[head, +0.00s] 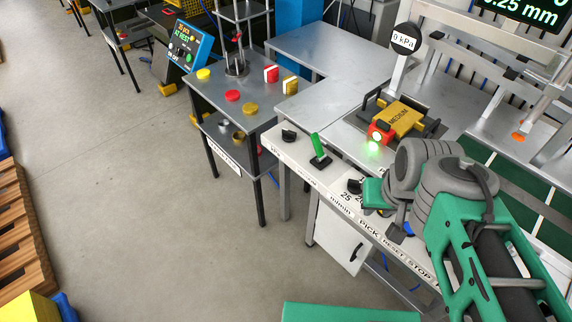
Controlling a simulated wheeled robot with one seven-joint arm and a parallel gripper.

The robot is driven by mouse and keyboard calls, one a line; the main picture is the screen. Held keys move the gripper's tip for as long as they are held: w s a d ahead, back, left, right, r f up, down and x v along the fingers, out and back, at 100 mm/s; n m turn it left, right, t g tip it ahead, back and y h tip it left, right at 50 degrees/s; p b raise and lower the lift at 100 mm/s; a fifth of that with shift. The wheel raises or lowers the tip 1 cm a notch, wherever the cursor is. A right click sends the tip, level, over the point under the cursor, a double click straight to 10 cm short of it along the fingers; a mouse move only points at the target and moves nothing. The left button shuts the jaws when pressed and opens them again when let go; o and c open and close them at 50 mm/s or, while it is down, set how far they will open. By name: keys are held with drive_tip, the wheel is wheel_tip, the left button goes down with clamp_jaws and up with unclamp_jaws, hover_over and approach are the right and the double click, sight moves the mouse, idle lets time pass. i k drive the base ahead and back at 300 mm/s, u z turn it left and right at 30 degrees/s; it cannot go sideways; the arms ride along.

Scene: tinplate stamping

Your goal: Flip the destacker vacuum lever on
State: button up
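A green-handled lever (318,146) stands on a black base on the front control panel (329,186), left of my arm. Its handle leans up and slightly left. A round gauge (404,39) above the destacker reads 0 kPa. My arm reaches in from the lower right, over the right part of the panel. Its teal end (374,193) shows beside a black dial, right of and nearer than the lever, apart from it. The fingers are mostly hidden behind grey arm links, so I cannot tell whether they are open.
A black knob (289,135) sits left of the lever. A yellow block marked MEDIUM (397,118) with a red part and glowing green light lies behind it. A side table (205,92) holds red and yellow pieces. Open floor (160,220) lies to the left.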

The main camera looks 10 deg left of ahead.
sight(321, 155)
drive_tip(key=u, duration=0.5)
drive_tip(key=k, duration=1)
drive_tip(key=u, duration=0.9)
drive_tip(key=i, duration=0.6)
drive_tip(key=u, duration=0.5)
drive_tip(key=i, duration=1.5)
drive_tip(key=z, duration=0.6)
